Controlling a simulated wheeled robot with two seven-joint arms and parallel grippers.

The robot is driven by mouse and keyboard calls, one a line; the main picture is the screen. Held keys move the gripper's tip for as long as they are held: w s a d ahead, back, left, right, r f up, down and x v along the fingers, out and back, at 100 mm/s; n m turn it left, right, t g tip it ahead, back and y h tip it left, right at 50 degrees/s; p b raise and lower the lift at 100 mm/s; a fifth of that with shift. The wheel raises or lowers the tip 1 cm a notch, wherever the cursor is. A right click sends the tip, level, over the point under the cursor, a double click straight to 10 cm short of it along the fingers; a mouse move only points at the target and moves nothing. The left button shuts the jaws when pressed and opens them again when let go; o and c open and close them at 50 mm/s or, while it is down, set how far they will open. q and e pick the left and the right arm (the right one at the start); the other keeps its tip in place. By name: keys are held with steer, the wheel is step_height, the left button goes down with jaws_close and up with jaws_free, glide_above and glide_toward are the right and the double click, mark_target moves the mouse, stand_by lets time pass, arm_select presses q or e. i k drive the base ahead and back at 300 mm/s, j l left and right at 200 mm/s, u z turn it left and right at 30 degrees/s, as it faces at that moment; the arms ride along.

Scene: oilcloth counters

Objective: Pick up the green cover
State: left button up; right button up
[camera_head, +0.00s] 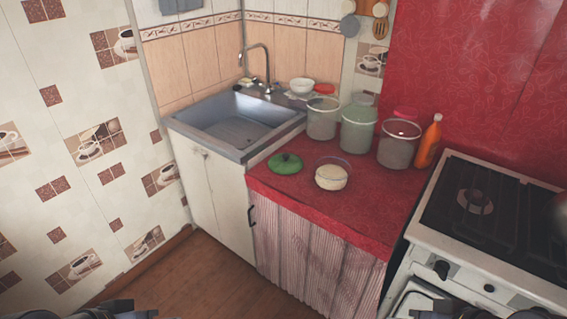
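The green cover (286,163) is a round lid with a darker knob on top. It lies on the red counter (375,215) near its left edge, close to the sink. Nothing covers it in the head view. Dark parts of my arms show at the bottom left and bottom right edges of the picture, far from the cover. The fingertips of both grippers are out of the picture.
A clear bowl with something pale inside (332,178) stands right of the cover. The sink (236,122) is at left, the stove (480,215) at right. Wooden floor (200,275) in front is clear.

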mark_target(284, 163)
steer(key=i+j+z, duration=0.1)
steer(key=i+j, duration=0.65)
steer(key=i, duration=0.25)
steer(key=i+j+z, duration=0.1)
steer(key=i+j, duration=0.75)
steer(key=i, duration=0.05)
